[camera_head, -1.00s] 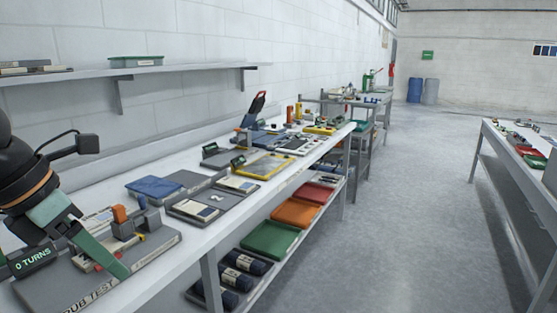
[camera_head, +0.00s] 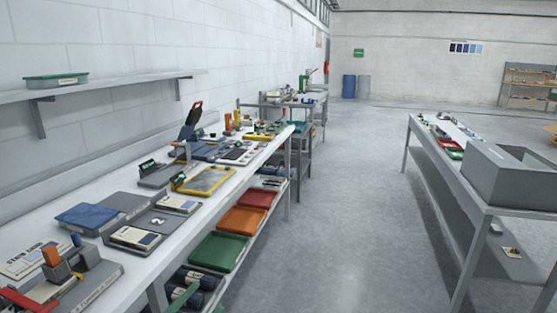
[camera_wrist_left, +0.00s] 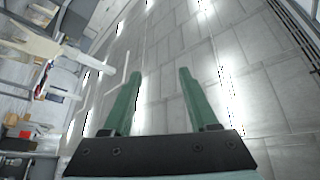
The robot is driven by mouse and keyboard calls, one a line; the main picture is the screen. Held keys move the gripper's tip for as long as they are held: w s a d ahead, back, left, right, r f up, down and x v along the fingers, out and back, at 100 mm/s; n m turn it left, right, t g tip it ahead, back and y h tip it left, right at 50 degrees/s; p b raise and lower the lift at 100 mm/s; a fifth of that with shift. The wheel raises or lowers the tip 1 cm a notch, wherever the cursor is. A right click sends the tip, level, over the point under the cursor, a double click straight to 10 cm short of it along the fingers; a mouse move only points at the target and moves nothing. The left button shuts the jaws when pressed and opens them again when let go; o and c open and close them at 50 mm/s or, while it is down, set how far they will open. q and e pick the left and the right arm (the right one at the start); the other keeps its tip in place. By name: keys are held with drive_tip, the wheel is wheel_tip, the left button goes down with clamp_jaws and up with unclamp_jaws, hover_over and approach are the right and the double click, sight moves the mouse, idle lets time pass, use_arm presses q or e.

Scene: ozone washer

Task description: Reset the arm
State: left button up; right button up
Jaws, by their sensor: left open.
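My left gripper shows in the left wrist view (camera_wrist_left: 159,75), with its two green fingers apart and nothing between them. In the head view only a green fingertip of it (camera_head: 183,298) shows at the bottom edge, in front of the dark rolls on the lower shelf. The rest of my left arm is out of that view. My right gripper is in neither view.
The long white bench (camera_head: 141,265) at left holds a rub test fixture (camera_head: 72,262), a blue pad (camera_head: 87,216) and a yellow-framed tray (camera_head: 205,181). A grey box (camera_head: 505,178) stands on the right table. The aisle floor (camera_head: 335,215) is clear.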

use_arm(q)
drive_tip(key=s+a+f+n+g+y+p, duration=0.1)
drive_tip(key=s+a+f+n+y, duration=0.15)
drive_tip(key=f+n+y, duration=0.45)
drive_tip(key=s+a+f+n+g+y, duration=0.1)
drive_tip(key=s+f+n+g+y, duration=0.2)
drive_tip(key=f, duration=0.9)
drive_tip(key=s+f+n+g+y+p, duration=0.1)
drive_tip(key=s+f+n+g, duration=0.3)
drive_tip(key=s+f, duration=0.7)
drive_tip(key=shift+s+d+f, duration=0.25)
drive_tip(key=shift+s+f, duration=0.15)
drive_tip(key=shift+s, duration=0.35)
drive_tip(key=shift+c, duration=0.7)
drive_tip(key=shift+w+d, duration=0.1)
